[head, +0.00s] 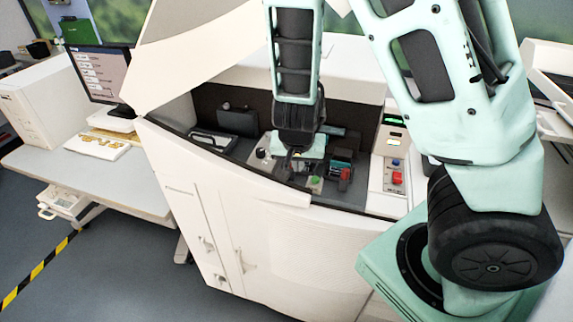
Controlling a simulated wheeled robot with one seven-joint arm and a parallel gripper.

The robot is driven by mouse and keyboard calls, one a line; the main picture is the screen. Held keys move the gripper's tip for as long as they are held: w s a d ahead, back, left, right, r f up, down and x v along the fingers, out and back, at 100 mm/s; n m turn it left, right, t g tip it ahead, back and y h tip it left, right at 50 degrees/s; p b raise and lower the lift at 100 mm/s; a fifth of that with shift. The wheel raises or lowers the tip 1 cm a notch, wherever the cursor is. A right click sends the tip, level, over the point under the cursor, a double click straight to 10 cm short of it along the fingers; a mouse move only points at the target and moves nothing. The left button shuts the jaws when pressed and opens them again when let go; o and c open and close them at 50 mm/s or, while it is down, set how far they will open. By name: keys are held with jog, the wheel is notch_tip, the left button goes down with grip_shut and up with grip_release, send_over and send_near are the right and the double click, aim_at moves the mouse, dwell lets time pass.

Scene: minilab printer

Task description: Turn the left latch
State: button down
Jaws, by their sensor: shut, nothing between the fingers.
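The minilab printer (300,245) is a white cabinet with its curved top cover raised over a dark inner bay. My gripper (289,168) points down into this bay, above small mechanism parts. It is shut and empty, and its fingertips are small and partly lost against the dark parts. A black round knob (262,153) sits just left of my gripper. Small metal handles (207,243) show on the lower front doors. I cannot tell which part is the left latch; my gripper and wrist hide some of the mechanism.
A green button (315,183) and a red-and-teal part (340,172) lie right of my gripper. A control panel with a red button (397,178) stands farther right. The bay's front wall is close. A desk with a monitor (105,73) is left.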

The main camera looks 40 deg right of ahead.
jog(key=b+x, duration=0.4)
jog(key=x, duration=0.6)
jog(key=shift+b, duration=0.4)
jog(key=shift+w+d+r+p, duration=0.15)
jog(key=shift+w+d+p, duration=0.25)
jog(key=shift+w, duration=0.05)
jog(key=shift+w+d+r+p, duration=0.2)
jog(key=shift+w+d+p, duration=0.15)
jog(key=shift+w+d, duration=0.1)
jog(key=shift+w+d+f, duration=0.1)
jog(key=shift+w+d, duration=0.2)
jog(key=shift+w, duration=0.2)
jog(key=shift+d, duration=0.1)
